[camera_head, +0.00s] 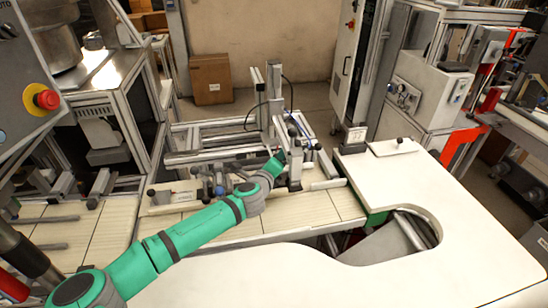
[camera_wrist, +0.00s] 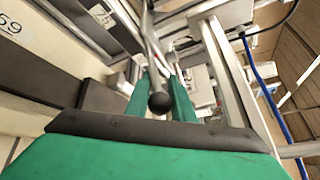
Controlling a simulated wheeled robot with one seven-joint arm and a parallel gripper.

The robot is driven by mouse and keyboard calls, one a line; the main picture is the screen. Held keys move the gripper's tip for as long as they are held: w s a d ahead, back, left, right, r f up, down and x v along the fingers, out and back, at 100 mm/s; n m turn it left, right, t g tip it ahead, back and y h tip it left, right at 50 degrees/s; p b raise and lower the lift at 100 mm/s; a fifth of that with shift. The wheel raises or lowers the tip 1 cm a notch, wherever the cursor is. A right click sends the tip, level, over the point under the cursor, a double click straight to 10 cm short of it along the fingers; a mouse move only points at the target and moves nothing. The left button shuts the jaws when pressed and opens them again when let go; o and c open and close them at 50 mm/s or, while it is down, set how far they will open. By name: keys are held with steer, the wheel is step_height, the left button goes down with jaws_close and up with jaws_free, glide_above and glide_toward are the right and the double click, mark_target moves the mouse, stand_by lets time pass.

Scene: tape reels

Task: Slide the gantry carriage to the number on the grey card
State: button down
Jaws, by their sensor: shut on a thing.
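My gripper (camera_head: 277,163) is at the gantry in the middle of the head view.
A label reading about "59" (camera_wrist: 9,26) shows at the wrist view's left edge. A white worktop (camera_head: 410,185) with a curved cutout lies right of the gantry. Metal frame rails (camera_head: 215,135) stand behind, and black and blue cables run by the gantry. A cardboard box (camera_head: 211,80) stands behind.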

steer(key=shift+r, duration=0.15)
steer(key=c, duration=1.5)
jaws_free()
steer(key=shift+s, duration=0.1)
steer(key=shift+c, duration=0.2)
steer(key=shift+a, duration=0.1)
steer(key=v, duration=0.7)
steer(key=shift+s, duration=0.3)
steer(key=shift+w+r, duration=0.15)
steer(key=shift+w, duration=0.05)
